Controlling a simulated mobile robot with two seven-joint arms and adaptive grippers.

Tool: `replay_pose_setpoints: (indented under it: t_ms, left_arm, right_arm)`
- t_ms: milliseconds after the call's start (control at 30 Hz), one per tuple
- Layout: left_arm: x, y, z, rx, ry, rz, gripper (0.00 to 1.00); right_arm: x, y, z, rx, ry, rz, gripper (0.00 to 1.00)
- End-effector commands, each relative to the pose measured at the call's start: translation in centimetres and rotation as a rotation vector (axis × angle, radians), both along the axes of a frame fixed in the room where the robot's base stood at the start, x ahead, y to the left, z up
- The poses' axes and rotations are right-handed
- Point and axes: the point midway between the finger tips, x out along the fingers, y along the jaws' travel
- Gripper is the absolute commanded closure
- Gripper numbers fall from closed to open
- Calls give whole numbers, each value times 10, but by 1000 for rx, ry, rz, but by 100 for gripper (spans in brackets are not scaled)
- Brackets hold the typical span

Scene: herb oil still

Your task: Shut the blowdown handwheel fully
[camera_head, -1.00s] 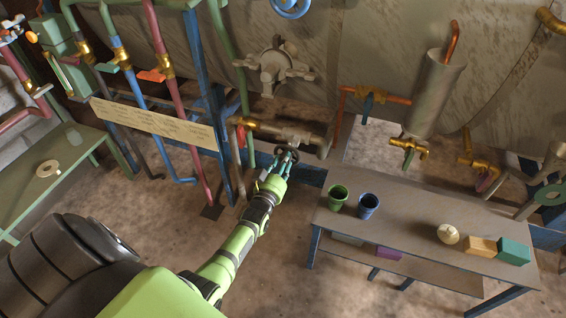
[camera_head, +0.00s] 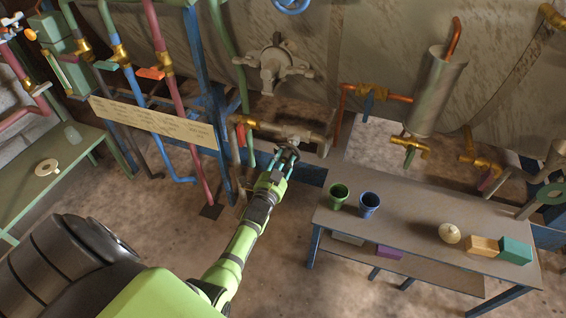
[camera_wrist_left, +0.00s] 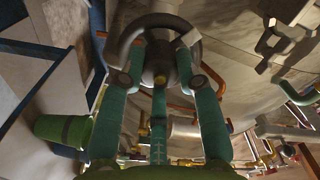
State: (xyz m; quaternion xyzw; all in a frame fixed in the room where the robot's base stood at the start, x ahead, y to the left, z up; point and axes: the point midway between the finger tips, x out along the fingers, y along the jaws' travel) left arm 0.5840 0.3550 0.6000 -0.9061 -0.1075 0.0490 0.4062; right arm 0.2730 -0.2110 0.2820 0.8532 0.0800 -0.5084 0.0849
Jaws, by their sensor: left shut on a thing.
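The blowdown handwheel (camera_head: 291,153) is a small dark grey wheel on the pipe valve low in front of the big tank. In the left wrist view the handwheel (camera_wrist_left: 126,40) shows as a dark ring with a round hub and a pale mark on its right rim. My left gripper (camera_head: 284,157) has its teal fingers at the wheel. In the left wrist view the left gripper (camera_wrist_left: 160,62) is shut on the wheel, one finger on each side of the hub. How far the valve is closed cannot be told. My right gripper is out of view.
A grey bench (camera_head: 400,222) at the right holds a green cup (camera_head: 338,196), a blue cup (camera_head: 368,206) and several small items. Coloured pipes and a pale sign board (camera_head: 150,122) stand left of the valve. The floor around my arm is clear.

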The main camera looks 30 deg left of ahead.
Motion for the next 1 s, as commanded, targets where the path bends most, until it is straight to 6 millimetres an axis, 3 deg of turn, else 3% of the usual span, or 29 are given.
replay_pose_setpoints:
  t_ms: [67, 167, 1000]
  left_arm:
    - [1, 1, 2, 73, 8, 1, 99]
    - [1, 0, 2, 165, 30, 0, 99]
    - [2, -2, 0, 870, 201, -1, 99]
  right_arm:
    - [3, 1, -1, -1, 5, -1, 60]
    - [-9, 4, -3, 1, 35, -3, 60]
    - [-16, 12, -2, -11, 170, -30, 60]
